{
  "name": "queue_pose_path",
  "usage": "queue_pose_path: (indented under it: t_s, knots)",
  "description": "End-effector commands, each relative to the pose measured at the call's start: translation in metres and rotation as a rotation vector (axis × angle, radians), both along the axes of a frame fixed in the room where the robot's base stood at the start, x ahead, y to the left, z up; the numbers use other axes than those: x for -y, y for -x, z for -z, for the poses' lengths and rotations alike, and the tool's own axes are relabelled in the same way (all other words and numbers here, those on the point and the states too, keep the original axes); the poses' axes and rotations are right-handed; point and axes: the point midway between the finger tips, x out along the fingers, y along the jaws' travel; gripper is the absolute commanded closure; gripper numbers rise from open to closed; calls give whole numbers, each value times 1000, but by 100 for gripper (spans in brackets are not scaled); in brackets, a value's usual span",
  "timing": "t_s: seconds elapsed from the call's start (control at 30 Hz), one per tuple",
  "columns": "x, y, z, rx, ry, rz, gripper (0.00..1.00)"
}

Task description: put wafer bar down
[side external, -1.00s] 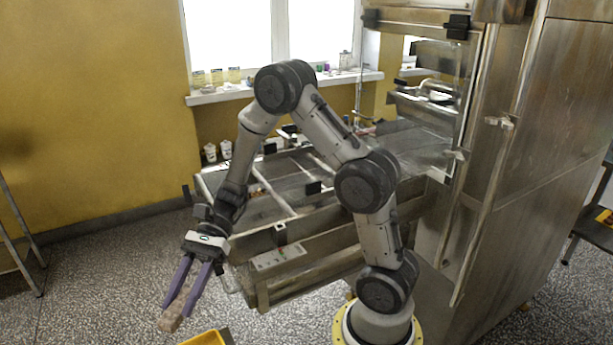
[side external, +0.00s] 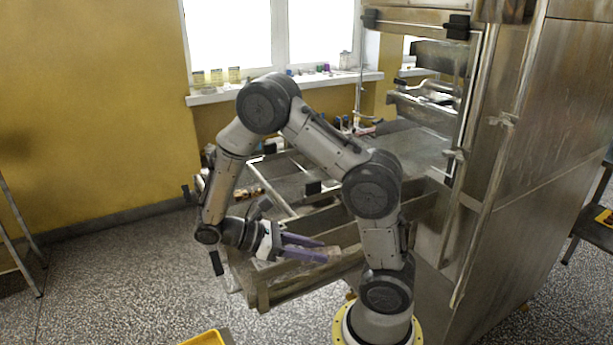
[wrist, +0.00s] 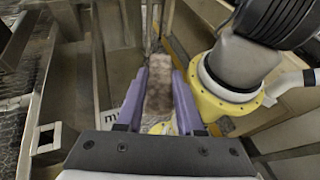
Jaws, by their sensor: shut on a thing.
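My gripper (side external: 305,248) has purple fingers that point to the right in the side view, in front of the steel machine frame. In the wrist view the gripper (wrist: 158,95) is shut on the wafer bar (wrist: 159,88), a pale brown, mottled block lengthwise between the two fingers. In the side view the bar (side external: 328,252) shows only as a small brownish patch at the fingertips, mostly hidden by the fingers. It is held in the air; what lies directly under it is hard to tell.
The enrober's mesh table (side external: 285,180) lies behind the gripper, with a low steel frame (side external: 300,281) near it. A tall steel cabinet (side external: 540,170) stands at right. A yellow tray (side external: 205,338) is at the bottom edge. Open speckled floor (side external: 110,280) lies to the left.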

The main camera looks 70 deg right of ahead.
Motion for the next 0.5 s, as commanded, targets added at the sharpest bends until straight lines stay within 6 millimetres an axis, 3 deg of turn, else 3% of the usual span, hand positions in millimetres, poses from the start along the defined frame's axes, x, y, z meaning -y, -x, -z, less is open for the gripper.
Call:
queue_pose_path:
  t_s: [0.27,0.5]
  knots:
    - [93,-2,-43,9,5,-383,95]
    - [166,-25,-106,13,11,-665,95]
